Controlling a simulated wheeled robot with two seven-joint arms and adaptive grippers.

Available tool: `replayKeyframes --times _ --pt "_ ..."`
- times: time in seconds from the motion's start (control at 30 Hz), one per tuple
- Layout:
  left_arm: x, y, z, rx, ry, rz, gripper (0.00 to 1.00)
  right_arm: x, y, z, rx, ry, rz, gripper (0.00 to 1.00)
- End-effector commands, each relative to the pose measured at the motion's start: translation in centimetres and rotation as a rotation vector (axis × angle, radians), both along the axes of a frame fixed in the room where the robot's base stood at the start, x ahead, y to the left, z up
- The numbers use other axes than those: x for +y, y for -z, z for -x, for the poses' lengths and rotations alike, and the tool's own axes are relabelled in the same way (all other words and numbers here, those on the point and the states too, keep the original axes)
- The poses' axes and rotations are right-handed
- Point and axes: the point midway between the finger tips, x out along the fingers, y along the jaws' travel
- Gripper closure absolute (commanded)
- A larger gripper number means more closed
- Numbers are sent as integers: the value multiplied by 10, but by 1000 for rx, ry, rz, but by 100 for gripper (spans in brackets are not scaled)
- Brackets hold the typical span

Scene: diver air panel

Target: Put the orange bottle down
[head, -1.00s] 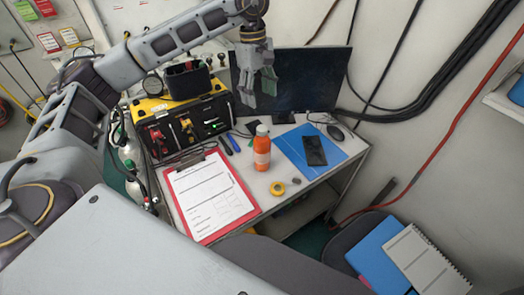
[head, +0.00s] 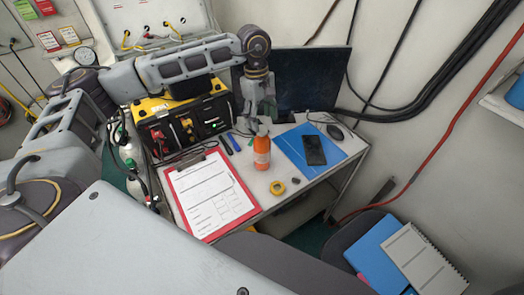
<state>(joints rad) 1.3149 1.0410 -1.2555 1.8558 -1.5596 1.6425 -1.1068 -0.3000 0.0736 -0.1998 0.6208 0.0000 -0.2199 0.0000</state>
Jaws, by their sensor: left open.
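The orange bottle (head: 262,155) stands upright on the white table (head: 246,166), between the clipboard and the blue folder. My right gripper is not in view.
A red clipboard (head: 208,196) lies left of the bottle, a yellow tape roll (head: 277,188) in front. A blue folder (head: 296,150) with a black phone (head: 314,150) lies right. A yellow-black panel box (head: 180,122) and a dark monitor (head: 305,80) stand behind.

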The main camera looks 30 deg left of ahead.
Motion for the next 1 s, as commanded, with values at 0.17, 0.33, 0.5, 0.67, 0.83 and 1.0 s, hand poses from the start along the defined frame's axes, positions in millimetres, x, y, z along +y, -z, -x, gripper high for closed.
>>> replayKeyframes --times 0.17,0.33,0.5,0.67,0.83,1.0 --pt "0 1 0 -1 0 0 39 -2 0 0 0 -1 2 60" --pt "0 1 0 0 0 0 39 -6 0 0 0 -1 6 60" --pt "0 7 1 2 0 -1 39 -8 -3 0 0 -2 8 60" --pt "-1 21 2 3 0 -1 39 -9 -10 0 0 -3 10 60" --pt "-2 40 3 1 0 0 39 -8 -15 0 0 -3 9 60" --pt "-4 51 3 0 0 1 39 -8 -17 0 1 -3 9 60"
